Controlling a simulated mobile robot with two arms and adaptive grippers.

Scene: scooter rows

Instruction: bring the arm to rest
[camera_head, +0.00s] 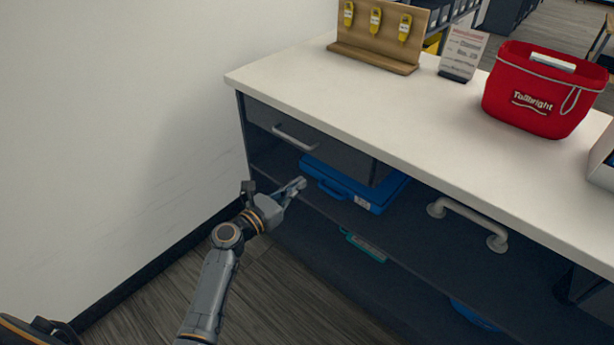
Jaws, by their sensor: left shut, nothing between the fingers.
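My left arm comes up from the lower left, and its gripper (297,186) is shut and empty. In the picture it lies in front of the open shelf under the counter, below the drawer (310,135) and just left of a blue case (350,184). I cannot tell whether the fingertips touch the case or the shelf edge. My right gripper is not in view.
The white counter (390,110) carries a red basket (540,90), a small sign (462,52) and a wooden board (372,50) with yellow tags. A white wall (110,110) stands at left. Floor (255,300) is clear below.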

